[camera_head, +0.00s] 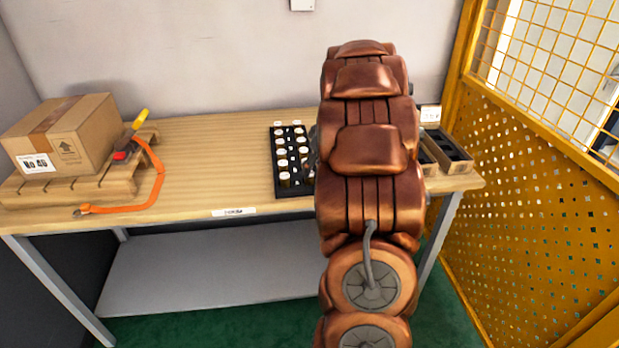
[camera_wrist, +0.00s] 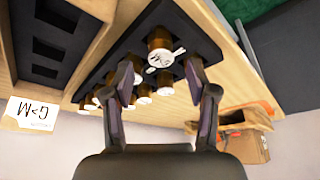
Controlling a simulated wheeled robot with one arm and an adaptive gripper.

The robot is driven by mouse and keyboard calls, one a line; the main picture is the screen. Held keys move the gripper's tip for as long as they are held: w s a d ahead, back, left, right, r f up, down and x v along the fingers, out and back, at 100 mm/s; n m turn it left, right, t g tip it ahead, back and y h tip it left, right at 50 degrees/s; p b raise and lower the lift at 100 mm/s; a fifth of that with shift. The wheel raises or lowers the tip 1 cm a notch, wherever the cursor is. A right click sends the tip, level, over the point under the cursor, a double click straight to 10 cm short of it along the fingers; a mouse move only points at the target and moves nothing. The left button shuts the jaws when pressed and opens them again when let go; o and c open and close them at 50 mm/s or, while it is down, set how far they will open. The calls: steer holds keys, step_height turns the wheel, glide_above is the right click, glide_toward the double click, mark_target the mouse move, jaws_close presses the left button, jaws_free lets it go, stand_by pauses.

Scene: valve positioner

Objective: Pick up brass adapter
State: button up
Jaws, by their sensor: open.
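A black tray (camera_head: 278,191) stands on the wooden table and holds several small brass-coloured parts with white tops. Its dark surface (camera_wrist: 200,40) also shows in the wrist view. One brass part, which looks like a brass adapter (camera_wrist: 159,42), stands in the tray ahead of my fingertips, with a white marked top. More white-topped parts stand beyond it, partly behind the left finger. My gripper (camera_wrist: 160,70) is open, its fingers spread to either side with nothing held. In the head view my arm hides most of the gripper and the tray's right side.
A dark compartment box (camera_head: 447,152) stands to the right of my arm, with a white label card (camera_head: 430,113) behind it. A cardboard box (camera_head: 62,137) on a wooden pallet, an orange strap (camera_head: 155,185) and a yellow-handled tool (camera_head: 139,120) are left. Yellow mesh fencing (camera_head: 530,190) bounds the right.

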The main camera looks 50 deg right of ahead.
mark_target(309, 180)
steer(key=shift+p+x, duration=0.55)
steer(key=shift+x, duration=1.5)
steer(key=shift+s, duration=0.1)
jaws_close()
